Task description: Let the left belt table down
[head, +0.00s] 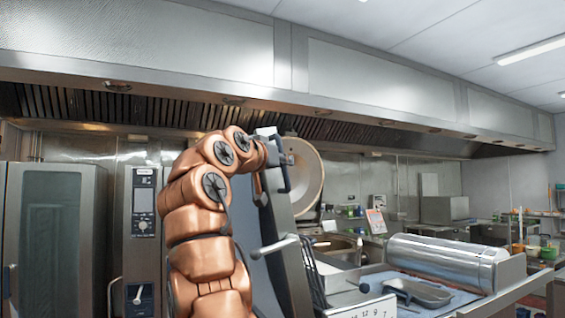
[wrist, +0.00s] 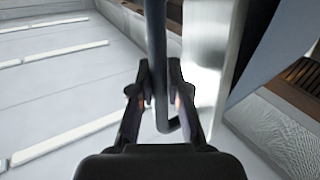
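The left belt table (head: 289,250) stands folded up, a tall, steep grey panel just right of my arm in the head view. A dark bar handle (head: 285,178) is on its upper part. My gripper (head: 262,180) is at this handle, partly hidden by the panel's top and my arm. In the wrist view the dark handle (wrist: 157,45) runs between the two fingers of my gripper (wrist: 160,85), and its bent end shows just before the palm. The fingers are drawn in close around the bar and look shut on it.
A round steel kettle lid (head: 303,178) stands open behind the panel. A shiny steel cylinder (head: 445,262) and a metal scoop (head: 420,293) lie on the table at right. An oven (head: 50,240) stands at left; the exhaust hood (head: 150,100) hangs above.

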